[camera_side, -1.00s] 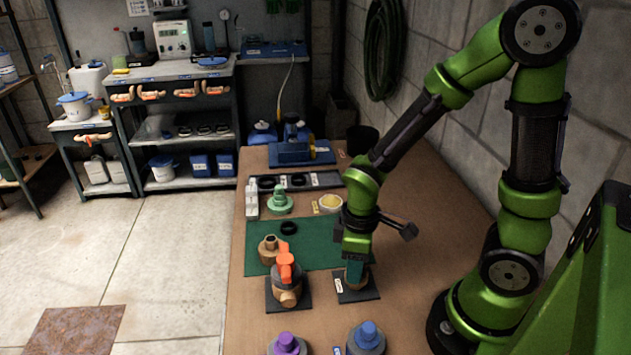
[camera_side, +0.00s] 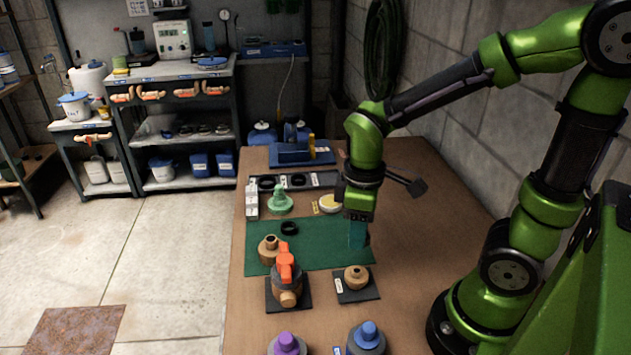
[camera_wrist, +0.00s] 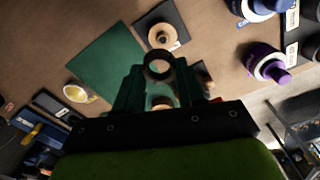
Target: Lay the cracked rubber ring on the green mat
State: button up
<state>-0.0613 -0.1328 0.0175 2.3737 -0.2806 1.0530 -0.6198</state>
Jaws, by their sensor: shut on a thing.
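My gripper (camera_side: 357,240) is above the right part of the green mat (camera_side: 325,235), over the table. In the wrist view its fingers are shut on a dark ring (camera_wrist: 158,65), which stands out at the fingertips. The held ring is not clear in the side view, and no crack can be made out on it. Another black ring (camera_side: 289,228) lies on the far part of the mat. The mat also shows in the wrist view (camera_wrist: 103,58).
A tan fitting (camera_side: 356,275) stands on a dark pad in front of the mat. A valve with an orange handle (camera_side: 286,270) and a tan fitting (camera_side: 268,250) stand at the left. A green fitting (camera_side: 280,202) and a pale bowl (camera_side: 330,203) are behind the mat.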

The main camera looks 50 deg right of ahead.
aim_at(323, 252)
jog(key=w+d+f+m, duration=0.35)
jog(key=w+m, duration=0.35)
jog(key=w, duration=0.3)
jog(key=shift+m, duration=0.4)
jog(key=shift+a+f, duration=0.15)
jog(key=shift+f, duration=4.05)
jog(key=shift+f, duration=0.1)
jog(key=o, duration=1)
